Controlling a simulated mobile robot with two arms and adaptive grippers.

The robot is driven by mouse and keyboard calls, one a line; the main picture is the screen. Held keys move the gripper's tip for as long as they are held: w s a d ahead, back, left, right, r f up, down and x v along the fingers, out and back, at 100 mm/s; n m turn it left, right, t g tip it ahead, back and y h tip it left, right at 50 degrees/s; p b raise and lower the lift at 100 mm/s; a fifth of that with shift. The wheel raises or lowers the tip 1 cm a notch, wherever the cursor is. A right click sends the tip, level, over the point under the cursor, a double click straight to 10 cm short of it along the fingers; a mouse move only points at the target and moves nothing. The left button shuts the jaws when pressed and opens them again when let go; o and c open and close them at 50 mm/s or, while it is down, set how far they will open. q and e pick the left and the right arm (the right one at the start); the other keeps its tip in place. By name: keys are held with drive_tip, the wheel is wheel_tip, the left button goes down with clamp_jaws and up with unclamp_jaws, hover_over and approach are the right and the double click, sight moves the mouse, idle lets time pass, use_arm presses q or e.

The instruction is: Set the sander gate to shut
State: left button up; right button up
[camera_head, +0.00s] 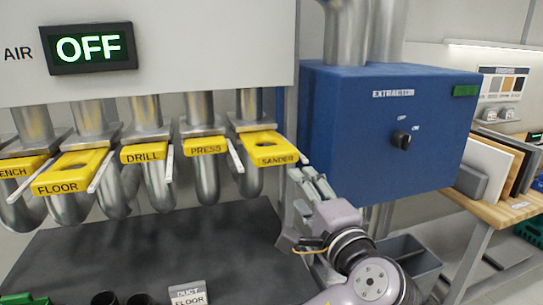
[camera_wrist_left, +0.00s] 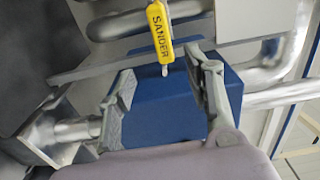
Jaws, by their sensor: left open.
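The sander gate (camera_head: 265,149) is a yellow slide plate labelled SANDER, at the right end of the gate row under the grey ducts. In the left wrist view the yellow SANDER label (camera_wrist_left: 160,32) is ahead of the spread fingers of my left gripper (camera_wrist_left: 160,72), and no contact is visible. My right gripper is not in view.
The floor gate (camera_head: 75,178) also sticks out with its hole showing; the drill (camera_head: 144,152) and press (camera_head: 205,146) gates sit further back. The blue extractor box (camera_head: 385,130) stands close to the right of my gripper. The air display (camera_head: 90,48) reads OFF. A dark worktop (camera_head: 150,255) lies below.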

sight(278, 161)
use_arm(q)
drive_tip(key=p+x, duration=0.4)
drive_tip(key=x, duration=1.2)
drive_tip(key=shift+r+p, duration=0.15)
drive_tip(key=shift+p, duration=0.25)
drive_tip(key=shift+w+a, duration=0.15)
drive_tip(key=shift+w, duration=0.35)
drive_tip(key=shift+c, duration=0.4)
clamp_jaws()
drive_tip(key=shift+f, duration=0.2)
